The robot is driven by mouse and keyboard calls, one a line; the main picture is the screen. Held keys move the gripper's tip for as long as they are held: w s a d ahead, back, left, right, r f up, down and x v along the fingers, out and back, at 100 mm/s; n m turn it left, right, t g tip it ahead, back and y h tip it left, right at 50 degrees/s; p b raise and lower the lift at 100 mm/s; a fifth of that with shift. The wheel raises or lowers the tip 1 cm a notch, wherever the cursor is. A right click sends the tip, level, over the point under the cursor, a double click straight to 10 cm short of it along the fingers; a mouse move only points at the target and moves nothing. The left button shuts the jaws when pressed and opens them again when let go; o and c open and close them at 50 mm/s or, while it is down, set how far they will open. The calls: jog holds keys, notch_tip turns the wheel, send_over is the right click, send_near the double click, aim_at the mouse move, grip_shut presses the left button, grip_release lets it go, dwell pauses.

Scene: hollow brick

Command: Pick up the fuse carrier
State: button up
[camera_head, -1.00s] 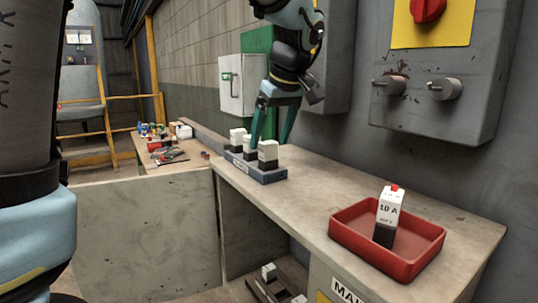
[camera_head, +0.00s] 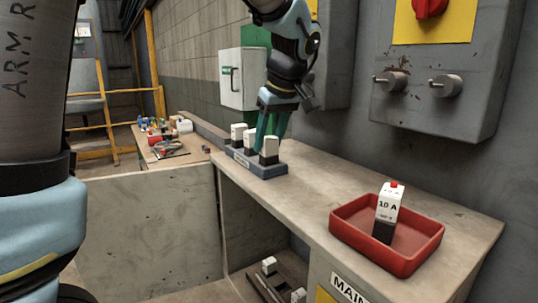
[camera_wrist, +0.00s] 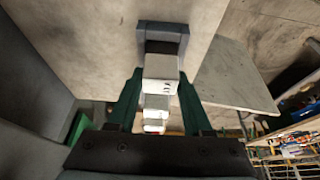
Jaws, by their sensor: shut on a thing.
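My gripper (camera_head: 271,134) is shut on a white-topped, dark-based fuse carrier (camera_head: 269,146) at the near end of a grey-blue rack (camera_head: 262,170). In the wrist view the green fingers (camera_wrist: 160,80) flank the white carrier (camera_wrist: 161,67), with the grey rack end (camera_wrist: 163,30) beyond it. The held carrier still appears to stand in the rack; any small gap is too small to tell. Two similar carriers (camera_head: 237,132) stand in the rack beside it. Another carrier marked 10 A (camera_head: 388,207), with a red top, stands slightly tilted in a red tray (camera_head: 430,250).
The bench top (camera_head: 310,185) is clear between rack and tray. A grey cabinet with knobs (camera_head: 440,100) hangs on the wall above the tray. A white box (camera_head: 240,80) is mounted behind the arm. A farther bench (camera_head: 180,155) holds tools. More blocks lie on a low shelf (camera_head: 268,268).

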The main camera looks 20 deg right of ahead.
grip_shut()
